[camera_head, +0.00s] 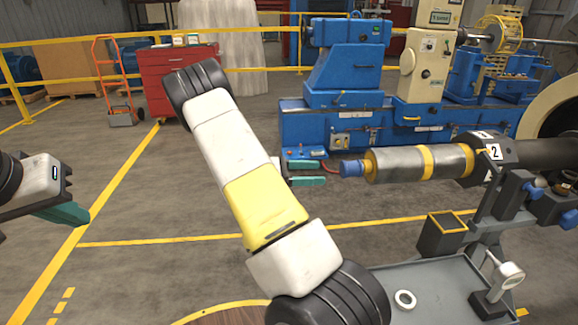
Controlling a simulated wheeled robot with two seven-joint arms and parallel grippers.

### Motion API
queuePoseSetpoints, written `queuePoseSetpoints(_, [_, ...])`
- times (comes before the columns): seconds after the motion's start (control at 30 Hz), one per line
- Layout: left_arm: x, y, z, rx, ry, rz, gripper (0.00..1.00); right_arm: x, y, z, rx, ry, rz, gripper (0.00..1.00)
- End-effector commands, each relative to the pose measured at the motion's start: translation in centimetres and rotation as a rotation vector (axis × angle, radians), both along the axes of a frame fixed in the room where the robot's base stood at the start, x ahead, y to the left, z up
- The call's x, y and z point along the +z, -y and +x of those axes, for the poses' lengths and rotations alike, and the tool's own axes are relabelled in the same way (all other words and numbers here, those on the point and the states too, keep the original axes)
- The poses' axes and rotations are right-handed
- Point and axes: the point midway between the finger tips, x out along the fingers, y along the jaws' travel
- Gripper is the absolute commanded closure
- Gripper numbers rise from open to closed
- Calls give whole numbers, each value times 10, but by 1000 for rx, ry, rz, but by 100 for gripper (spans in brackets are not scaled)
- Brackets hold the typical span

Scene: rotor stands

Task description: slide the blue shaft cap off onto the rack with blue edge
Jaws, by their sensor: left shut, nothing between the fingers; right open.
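The blue shaft cap (351,168) sits on the left end of a horizontal grey rotor shaft (397,164) with yellow bands. My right gripper (323,173) has its two teal fingers apart, one above the other, just left of the cap. No contact shows, and nothing is between the fingers. My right arm crosses the middle of the view and hides part of the gripper body. My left gripper (70,213) is at the far left, shut and empty, far from the shaft. I cannot make out a rack with a blue edge.
A dark box with a yellow edge (446,224) stands below the shaft. A grey tray (440,285) holds a white ring (405,299) and a small stand with a white ring-shaped head (509,274). Blue-knobbed supports (508,203) stand at right. The floor at left is open.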

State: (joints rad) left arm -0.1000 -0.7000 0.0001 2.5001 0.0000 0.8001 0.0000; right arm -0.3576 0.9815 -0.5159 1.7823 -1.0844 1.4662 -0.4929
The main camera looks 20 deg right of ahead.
Motion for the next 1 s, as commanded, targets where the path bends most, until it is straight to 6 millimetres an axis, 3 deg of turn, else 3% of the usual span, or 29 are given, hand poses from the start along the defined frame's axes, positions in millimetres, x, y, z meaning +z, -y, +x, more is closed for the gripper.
queuePoseSetpoints(0.27, [0,0,0,0,0,0,100,-1,11,5,27,-45,-52,34])
queuePoseSetpoints(0.7, [0,0,0,0,0,0,100,-2,70,-14,24,-43,-48,34])
queuePoseSetpoints(1.0, [0,0,0,0,0,0,100,-2,94,-22,25,-44,-48,34])
